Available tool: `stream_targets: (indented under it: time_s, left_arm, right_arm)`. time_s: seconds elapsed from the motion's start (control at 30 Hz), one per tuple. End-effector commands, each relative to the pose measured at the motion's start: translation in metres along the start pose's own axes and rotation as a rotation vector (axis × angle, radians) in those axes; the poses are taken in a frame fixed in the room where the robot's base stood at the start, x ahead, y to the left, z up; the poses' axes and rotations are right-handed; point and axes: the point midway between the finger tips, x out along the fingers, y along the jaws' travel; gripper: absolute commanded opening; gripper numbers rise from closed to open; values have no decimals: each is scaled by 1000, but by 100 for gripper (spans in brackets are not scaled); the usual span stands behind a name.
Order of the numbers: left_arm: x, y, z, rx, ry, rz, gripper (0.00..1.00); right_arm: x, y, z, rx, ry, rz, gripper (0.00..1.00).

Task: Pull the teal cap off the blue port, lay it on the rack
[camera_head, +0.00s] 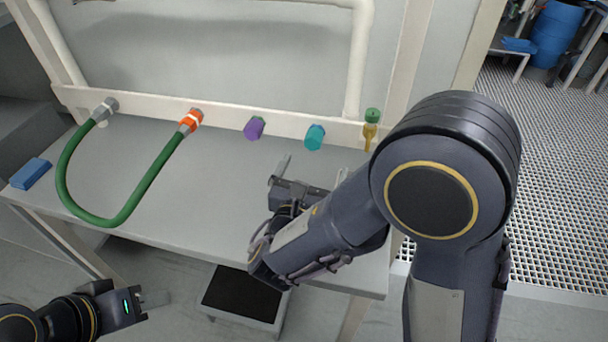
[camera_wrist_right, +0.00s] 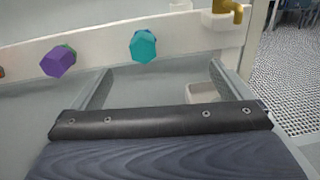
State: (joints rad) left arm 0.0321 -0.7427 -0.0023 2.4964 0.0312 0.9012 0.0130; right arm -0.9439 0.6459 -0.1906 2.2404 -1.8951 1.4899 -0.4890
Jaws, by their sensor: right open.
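The teal cap (camera_head: 315,137) sits on the pale rail at the back of the grey bench, right of a purple cap (camera_head: 254,128). It also shows in the right wrist view (camera_wrist_right: 143,46), beyond my fingertips. I cannot tell which thing is the rack.
A green hose (camera_head: 118,218) loops from a grey fitting to an orange one. A brass valve (camera_head: 370,131) with a green top stands right of the teal cap. A small pale tray (camera_wrist_right: 201,94) lies beyond my right gripper. A blue block (camera_head: 31,173) lies far left.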

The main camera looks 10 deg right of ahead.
Motion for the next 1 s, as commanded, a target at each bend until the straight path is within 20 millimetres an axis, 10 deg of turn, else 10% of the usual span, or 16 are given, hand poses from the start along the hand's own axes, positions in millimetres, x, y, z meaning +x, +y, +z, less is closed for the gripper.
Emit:
stream_targets:
  time_s: [1.0]
  left_arm:
    - [2, -1, 1, 0, 0, 0, 36]
  right_arm:
    - [84, 22, 3, -39, -40, 58, 98]
